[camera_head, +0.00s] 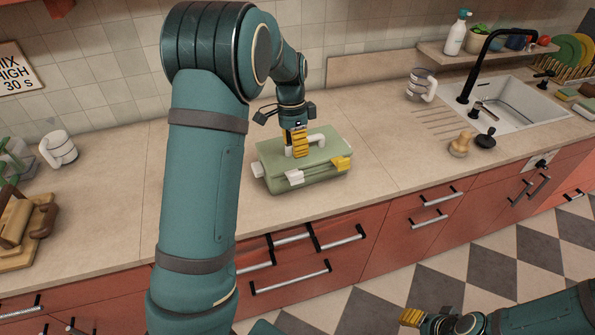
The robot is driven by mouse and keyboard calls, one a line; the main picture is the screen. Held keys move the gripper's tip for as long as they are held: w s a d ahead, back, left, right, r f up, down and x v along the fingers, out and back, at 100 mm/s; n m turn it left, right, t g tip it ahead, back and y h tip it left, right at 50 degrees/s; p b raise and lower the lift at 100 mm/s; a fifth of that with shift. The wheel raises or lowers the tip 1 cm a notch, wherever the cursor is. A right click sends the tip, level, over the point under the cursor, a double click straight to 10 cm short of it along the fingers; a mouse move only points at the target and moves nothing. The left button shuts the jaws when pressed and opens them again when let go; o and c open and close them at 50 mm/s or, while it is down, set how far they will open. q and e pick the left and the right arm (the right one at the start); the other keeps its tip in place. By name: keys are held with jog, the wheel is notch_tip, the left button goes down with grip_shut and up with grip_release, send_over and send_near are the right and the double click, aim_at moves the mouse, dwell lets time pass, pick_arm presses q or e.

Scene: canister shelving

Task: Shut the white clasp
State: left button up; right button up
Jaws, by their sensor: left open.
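A pale green case (278,158) stands on the counter with a pale handle (316,139) on its lid. The white clasp (294,177) is on the front side of the case, left of centre. A yellow clasp (341,163) is at the right end of the same side. Whether the white clasp is up or down is too small to tell. My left gripper (299,146) is open, pointing down over the lid by the handle, behind the white clasp; contact cannot be told. My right gripper (411,318) is low at the bottom right, over the floor, far from the case.
The beige counter (375,160) is clear right of the case. A white mug (58,150) and wooden items (25,230) stand at the left.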

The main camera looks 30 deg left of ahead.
aim_at(298, 172)
pick_arm(q)
jog(key=f, duration=0.5)
jog(key=s+d+f, duration=0.1)
jog(key=f, duration=0.2)
jog(key=shift+d+f, duration=0.1)
jog(key=shift+f, duration=0.25)
jog(key=shift+o, duration=0.2)
grip_shut()
